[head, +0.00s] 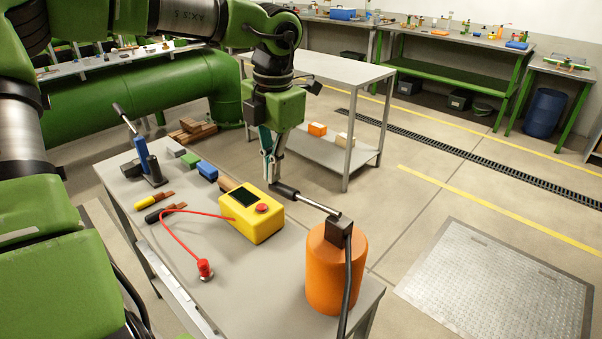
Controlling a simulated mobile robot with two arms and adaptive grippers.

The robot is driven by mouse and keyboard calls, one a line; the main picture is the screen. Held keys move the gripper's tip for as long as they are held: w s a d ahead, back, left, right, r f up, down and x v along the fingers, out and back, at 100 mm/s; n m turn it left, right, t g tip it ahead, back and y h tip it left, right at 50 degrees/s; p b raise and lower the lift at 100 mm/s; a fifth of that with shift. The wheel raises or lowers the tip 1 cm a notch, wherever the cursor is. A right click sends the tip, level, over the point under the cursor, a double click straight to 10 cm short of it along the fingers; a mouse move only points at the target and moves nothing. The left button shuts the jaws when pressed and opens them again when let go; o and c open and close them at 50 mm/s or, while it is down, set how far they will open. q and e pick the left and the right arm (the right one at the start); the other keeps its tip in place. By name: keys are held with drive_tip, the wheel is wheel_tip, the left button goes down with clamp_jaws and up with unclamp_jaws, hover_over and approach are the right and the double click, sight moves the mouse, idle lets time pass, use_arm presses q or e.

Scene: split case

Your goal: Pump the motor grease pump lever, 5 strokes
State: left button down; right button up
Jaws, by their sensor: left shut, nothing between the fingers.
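An orange cylindrical pump (336,270) stands upright at the table's near right corner, with a dark block on top and a black hose running down its front. Its lever (318,206) reaches out to the left from that block, a thin metal rod ending in a black grip (286,191). The lever lies nearly level, dipping slightly toward the block. My left gripper (269,180) points down at the free end of the black grip, shut with nothing held. Its fingertips are at or just behind the grip's end; I cannot tell if they touch. My right gripper is not in view.
A yellow box with a red button (262,209) sits close to the lever. A red cable runs to a red plug (205,270). A blue device with its own lever (142,153), screwdrivers (155,200) and small blocks lie farther left. A grey shelf table (345,70) stands behind.

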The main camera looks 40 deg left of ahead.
use_arm(q)
drive_tip(key=shift+d+r+p, duration=0.15)
drive_tip(key=shift+r+p, duration=0.9)
drive_tip(key=shift+r, duration=0.45)
drive_tip(key=shift+d+r+p, duration=0.1)
drive_tip(key=shift+r+p, duration=0.95)
drive_tip(key=shift+r, duration=0.4)
wheel_tip(320, 180, up, 3)
drive_tip(key=shift+d+p, duration=0.1)
drive_tip(key=shift+p, duration=1)
wheel_tip(320, 180, up, 7)
drive_tip(key=p, duration=0.5)
drive_tip(key=shift+d, duration=0.25)
